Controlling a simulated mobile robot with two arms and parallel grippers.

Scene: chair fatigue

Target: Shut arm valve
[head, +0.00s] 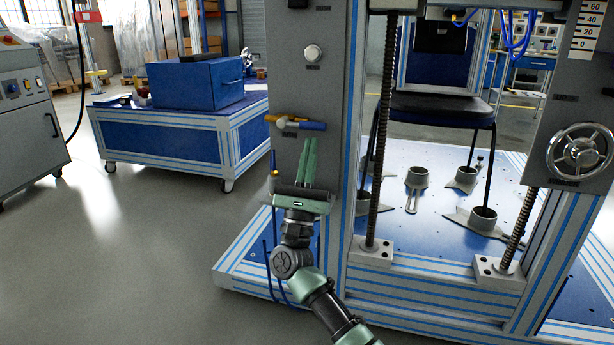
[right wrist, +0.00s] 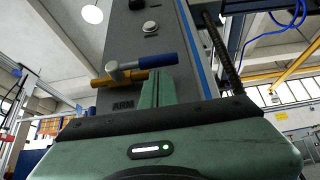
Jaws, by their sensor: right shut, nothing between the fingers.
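The arm valve (head: 287,121) is on the grey panel, with a yellow body and a blue lever (head: 312,126) pointing right. In the right wrist view, the blue lever (right wrist: 168,60) lies along the yellow body (right wrist: 126,79), above a label reading ARM. My right gripper (head: 311,140) is upright just below the lever, its green fingers together and empty. In the right wrist view, its fingertips (right wrist: 158,74) are close to the right end of the valve. I cannot tell whether they touch it. My left gripper is not in view.
A round button (head: 312,53) is above the valve on the same panel (head: 290,90). A black chair (head: 440,108) stands in the test frame at right, behind threaded rods. A handwheel (head: 580,151) is at far right. A blue cart (head: 170,135) stands at left; floor before it is clear.

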